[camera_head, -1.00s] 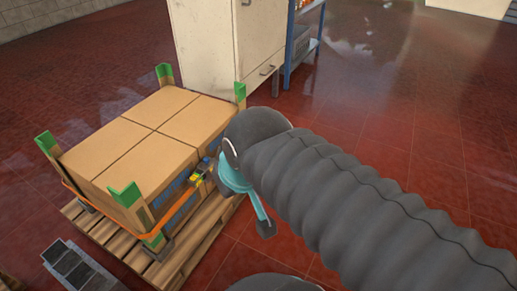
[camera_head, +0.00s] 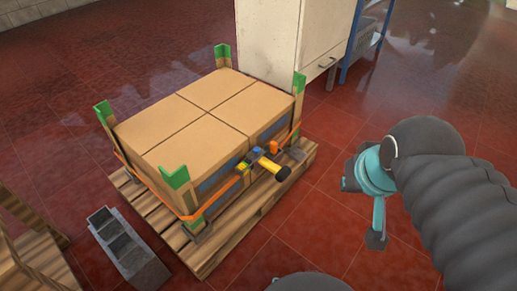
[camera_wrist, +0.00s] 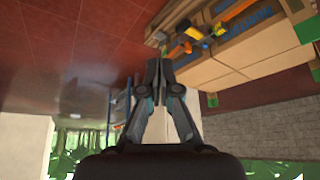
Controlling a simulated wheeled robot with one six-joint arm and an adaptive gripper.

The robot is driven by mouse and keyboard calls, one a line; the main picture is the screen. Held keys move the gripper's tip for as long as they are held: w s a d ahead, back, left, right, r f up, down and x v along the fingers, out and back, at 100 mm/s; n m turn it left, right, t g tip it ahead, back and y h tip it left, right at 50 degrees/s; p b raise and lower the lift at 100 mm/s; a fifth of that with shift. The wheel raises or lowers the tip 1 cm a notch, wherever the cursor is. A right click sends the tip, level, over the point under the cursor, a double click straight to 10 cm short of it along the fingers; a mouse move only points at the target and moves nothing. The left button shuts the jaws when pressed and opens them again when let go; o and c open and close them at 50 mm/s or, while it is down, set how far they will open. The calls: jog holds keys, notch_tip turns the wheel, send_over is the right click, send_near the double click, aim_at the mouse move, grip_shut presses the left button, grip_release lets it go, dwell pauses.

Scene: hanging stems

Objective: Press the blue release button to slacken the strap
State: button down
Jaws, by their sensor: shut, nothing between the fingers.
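An orange strap (camera_head: 222,201) runs around the cardboard boxes (camera_head: 190,125). A ratchet on its near right side has a yellow handle (camera_head: 270,165) with a black end. A small blue part, seemingly the release button (camera_head: 257,150), sits at the top of this handle. In the wrist view the yellow part of the ratchet (camera_wrist: 194,33) shows at upper right, partly blurred; I cannot pick out the button surely there. My gripper (camera_wrist: 158,82) is shut and empty, apart from the ratchet. In the head view my arm is right of the pallet, with clear floor between.
The boxes stand on a wooden pallet (camera_head: 225,250) with green corner guards (camera_head: 174,177). A grey hollow block (camera_head: 130,250) lies at the left front. A cream cabinet (camera_head: 290,40) and a blue rack (camera_head: 362,40) stand behind. Red tiled floor is free to the right.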

jog(key=w+a+m+g+y, duration=0.1)
jog(key=w+a+m+y, duration=0.2)
jog(key=w+a, duration=0.5)
jog(key=m+y, duration=0.5)
jog(key=m, duration=0.6)
send_over(256, 151)
notch_tip(256, 151, down, 18)
jog(key=shift+w+d+f+g, duration=0.15)
jog(key=shift+w+d+g, duration=0.15)
jog(key=shift+w, duration=0.05)
jog(key=shift+f+b, duration=0.1)
jog(key=shift+b, duration=0.25)
notch_tip(256, 151, down, 8)
jog(key=b, duration=0.5)
jog(key=shift+b, duration=0.35)
jog(key=shift+f+b, duration=0.3)
jog(key=shift+f, duration=0.15)
jog(key=shift+f+b, duration=0.3)
jog(key=shift+b, duration=0.25)
